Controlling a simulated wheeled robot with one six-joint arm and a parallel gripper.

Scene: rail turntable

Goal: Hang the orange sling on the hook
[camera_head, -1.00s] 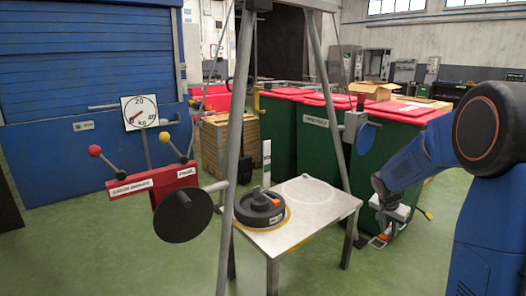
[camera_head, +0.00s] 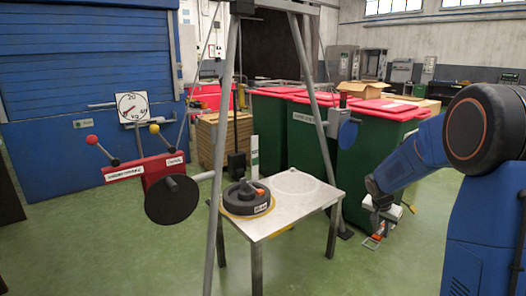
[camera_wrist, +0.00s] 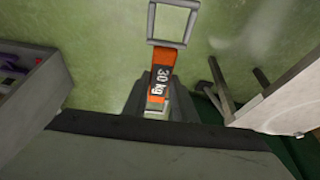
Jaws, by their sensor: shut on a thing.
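The orange sling (camera_wrist: 163,58) carries a black "30 kg" label and has a square metal ring (camera_wrist: 173,22) at its far end. My gripper (camera_wrist: 155,108) is shut on the near end of the sling in the wrist view. In the head view my gripper (camera_head: 381,208) is right of the metal table, and the sling (camera_head: 371,242) hangs below it, small and partly hidden. A black part (camera_head: 236,164) shows behind the frame's left side; I cannot tell whether it is the hook.
A metal table (camera_head: 290,208) holds a black round weight (camera_head: 246,198) under a grey A-frame (camera_head: 222,140). A red winch unit (camera_head: 152,172) with levers and a black drum is at left. Green bins (camera_head: 370,160) stand behind. Green floor is open in front.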

